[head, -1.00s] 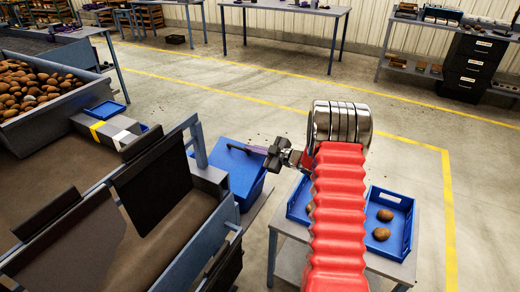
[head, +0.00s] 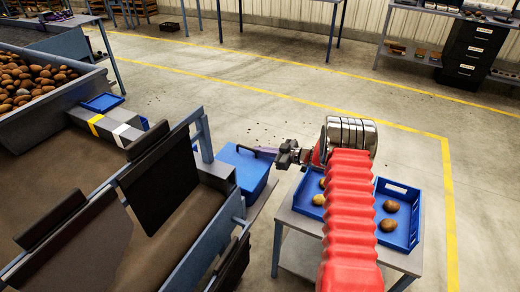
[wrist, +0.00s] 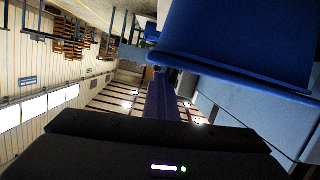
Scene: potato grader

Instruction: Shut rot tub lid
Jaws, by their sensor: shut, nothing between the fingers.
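The blue rot tub (head: 258,190) stands on the floor just right of the grader frame, partly hidden by it. Its blue lid (head: 240,166) appears to lie across the top; I cannot tell whether it sits fully flush. In the wrist view the blue lid (wrist: 235,55) fills the upper right. My gripper (head: 241,148) has purple fingers and reaches in from the right, at the lid's far edge in the head view. The fingers are shut and empty. They also show in the wrist view (wrist: 160,90), below the blue panel; contact with the lid is unclear.
The grader frame and its dark flap (head: 158,185) stand close on the left. A small table (head: 295,228) at right carries blue trays (head: 412,210) with several potatoes. Open floor (head: 280,110) lies beyond the tub.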

